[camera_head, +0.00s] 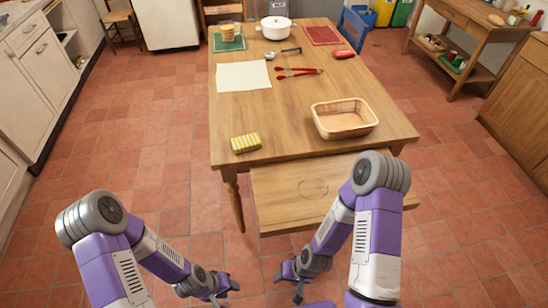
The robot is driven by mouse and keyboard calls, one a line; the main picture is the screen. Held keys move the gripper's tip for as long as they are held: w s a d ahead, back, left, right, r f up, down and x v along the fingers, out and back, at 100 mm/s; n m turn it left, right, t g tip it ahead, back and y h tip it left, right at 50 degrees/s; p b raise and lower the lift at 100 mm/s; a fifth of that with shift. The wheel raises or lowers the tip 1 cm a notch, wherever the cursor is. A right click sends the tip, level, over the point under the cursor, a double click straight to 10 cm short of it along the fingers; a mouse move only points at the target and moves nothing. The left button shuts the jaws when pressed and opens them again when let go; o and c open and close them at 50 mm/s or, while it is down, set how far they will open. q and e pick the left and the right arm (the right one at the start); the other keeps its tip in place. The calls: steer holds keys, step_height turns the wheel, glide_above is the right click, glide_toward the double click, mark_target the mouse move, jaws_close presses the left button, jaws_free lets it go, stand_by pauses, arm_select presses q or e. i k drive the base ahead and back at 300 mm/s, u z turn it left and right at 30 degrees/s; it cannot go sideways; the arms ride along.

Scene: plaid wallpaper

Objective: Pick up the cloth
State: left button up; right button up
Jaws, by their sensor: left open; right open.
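A flat cream sheet that looks like a cloth (243,76) lies on the left side of the wooden table (300,115). A small yellow-and-white striped block (246,143), perhaps a folded cloth or sponge, lies near the table's front left corner; I cannot tell which. My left gripper (226,290) is open and empty, low in front of the table. My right gripper (288,280) is open and empty, just right of the left one. Both are well apart from the cloth and the striped block.
A wicker basket (344,118) stands at the table's front right. Red-handled tongs (298,72), a ladle (282,53), a white pot (276,27) and a red item (343,53) lie farther back. A lower wooden bench (285,198) juts out in front. The table's middle is clear.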

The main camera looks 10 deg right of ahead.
mark_target(241, 145)
steer(key=u, duration=1)
steer(key=k, duration=1.25)
steer(key=u, duration=1.05)
steer(key=i, duration=1.1)
steer(key=z, duration=0.55)
steer(key=i, duration=2.1)
steer(key=z, duration=2.05)
steer(key=i, duration=0.85)
steer(key=z, duration=0.8)
